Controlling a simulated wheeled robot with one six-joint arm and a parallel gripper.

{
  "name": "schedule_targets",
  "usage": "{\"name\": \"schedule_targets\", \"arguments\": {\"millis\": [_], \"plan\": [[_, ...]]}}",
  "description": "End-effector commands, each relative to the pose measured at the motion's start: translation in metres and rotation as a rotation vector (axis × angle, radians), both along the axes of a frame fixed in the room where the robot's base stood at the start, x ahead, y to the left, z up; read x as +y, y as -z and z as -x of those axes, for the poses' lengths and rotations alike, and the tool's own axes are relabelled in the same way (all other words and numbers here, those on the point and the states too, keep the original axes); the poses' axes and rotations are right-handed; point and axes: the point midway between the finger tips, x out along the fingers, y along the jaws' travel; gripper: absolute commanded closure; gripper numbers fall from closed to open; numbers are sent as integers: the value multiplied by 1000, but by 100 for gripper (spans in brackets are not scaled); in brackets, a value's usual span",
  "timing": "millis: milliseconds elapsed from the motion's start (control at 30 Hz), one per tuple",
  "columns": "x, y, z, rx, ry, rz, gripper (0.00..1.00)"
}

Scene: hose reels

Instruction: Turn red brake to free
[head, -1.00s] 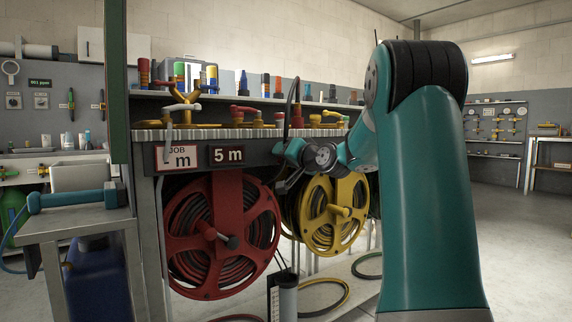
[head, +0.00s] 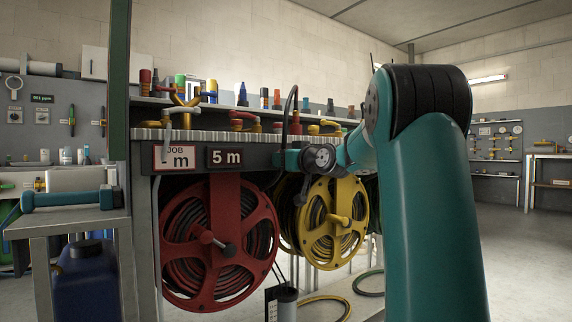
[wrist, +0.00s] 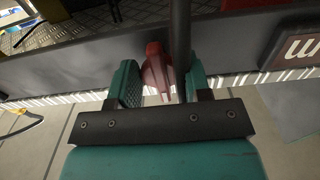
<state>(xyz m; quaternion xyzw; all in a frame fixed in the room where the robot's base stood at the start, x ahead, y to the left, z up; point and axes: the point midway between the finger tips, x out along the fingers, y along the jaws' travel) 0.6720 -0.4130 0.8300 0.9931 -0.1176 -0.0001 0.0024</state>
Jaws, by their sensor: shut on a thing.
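In the wrist view the red brake (wrist: 157,72) stands between the two teal fingers of my gripper (wrist: 160,84). My gripper is shut on it, with a black hose or cable (wrist: 180,45) also passing close to the right finger. In the head view my gripper (head: 284,161) is at the bench's front edge, above and between the red reel (head: 219,190) and the yellow reel (head: 356,215). The brake cannot be made out there, and the fingertips are hard to see.
The "5 m" sign (head: 225,158) and the job sign (head: 174,158) hang left of my gripper. Several coloured fittings stand on the bench and the shelf above. A side table (head: 60,228) with a teal tool stands at left. Open floor lies at right.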

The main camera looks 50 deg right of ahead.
Motion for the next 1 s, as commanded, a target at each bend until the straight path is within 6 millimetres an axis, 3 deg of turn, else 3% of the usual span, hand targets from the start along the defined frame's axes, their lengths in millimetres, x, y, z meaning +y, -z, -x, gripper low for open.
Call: {"name": "schedule_targets", "arguments": {"millis": [467,500,567,867,1000], "plan": [[-1,2,0,7,1,10,79],[-1,2,0,6,2,9,46],[-1,1,0,6,1,9,34],[0,0,1,4,0,9,34],[2,-1,15,4,3,10,34]]}}
